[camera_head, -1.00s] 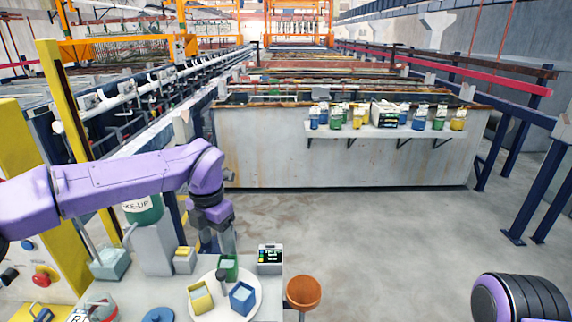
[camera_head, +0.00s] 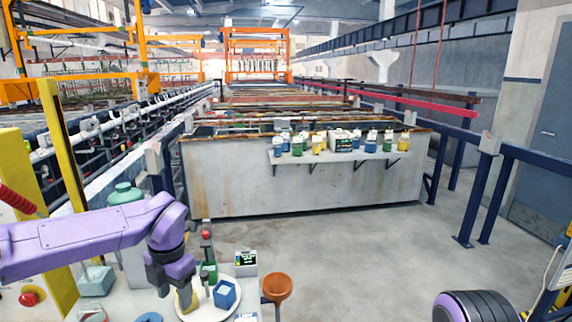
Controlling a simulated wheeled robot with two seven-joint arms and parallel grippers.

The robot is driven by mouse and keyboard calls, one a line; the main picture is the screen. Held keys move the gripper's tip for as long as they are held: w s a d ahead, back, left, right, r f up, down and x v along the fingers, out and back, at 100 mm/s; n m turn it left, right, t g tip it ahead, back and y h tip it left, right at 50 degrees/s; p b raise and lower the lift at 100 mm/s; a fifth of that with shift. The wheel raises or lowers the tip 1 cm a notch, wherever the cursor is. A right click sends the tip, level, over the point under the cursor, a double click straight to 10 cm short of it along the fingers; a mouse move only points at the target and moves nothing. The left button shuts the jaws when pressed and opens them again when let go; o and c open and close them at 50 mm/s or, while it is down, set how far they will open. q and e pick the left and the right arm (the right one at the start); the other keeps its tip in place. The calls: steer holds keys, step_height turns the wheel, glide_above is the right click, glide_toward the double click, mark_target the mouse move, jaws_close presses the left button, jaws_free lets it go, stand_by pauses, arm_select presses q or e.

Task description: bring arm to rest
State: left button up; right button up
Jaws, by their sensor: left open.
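My left arm reaches in from the left over the near bench. Its left gripper (camera_head: 174,289) is open and points down at the left side of a round white tray (camera_head: 234,295). Its fingers overlap a yellow container (camera_head: 190,301) in the picture; whether they touch it I cannot tell. A blue container (camera_head: 225,294) and a green container (camera_head: 209,272) stand on the tray, right of and behind the fingers. The right gripper is not in view; only a dark and purple rounded part of me shows at the bottom right.
A big green bottle (camera_head: 126,194) stands behind the arm. A long tank (camera_head: 300,183) with a shelf of bottles (camera_head: 345,155) crosses ahead; floor before it is clear.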

arm_select(q)
steer(key=s+a+f+m+t+y+b, duration=0.1)
steer(key=s+f+m+y, duration=0.15)
steer(key=f, duration=0.65)
steer(key=s+a+f+m+t+y+b, duration=0.15)
steer(key=f+m, duration=0.25)
steer(key=f, duration=0.4)
steer(key=s+a+f+m+y+b, duration=0.1)
steer(key=s+a+f+m+y, duration=0.2)
steer(key=f, duration=0.6)
steer(key=s+f+m+h+b, duration=0.1)
steer(key=s+f+m+h, duration=0.1)
steer(key=s+f+m, duration=0.5)
steer(key=s+f+m+h+b, duration=0.1)
steer(key=s+f+m, duration=0.5)
steer(key=s, duration=1)
steer(key=shift+s+a+f+m+h+b, duration=0.2)
steer(key=shift+f+m+h+b, duration=0.2)
steer(key=shift+m+h, duration=0.55)
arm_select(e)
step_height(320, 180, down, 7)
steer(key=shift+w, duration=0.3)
arm_select(q)
steer(key=shift+t+y, duration=0.25)
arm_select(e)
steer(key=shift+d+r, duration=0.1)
arm_select(q)
steer(key=shift+c, duration=0.3)
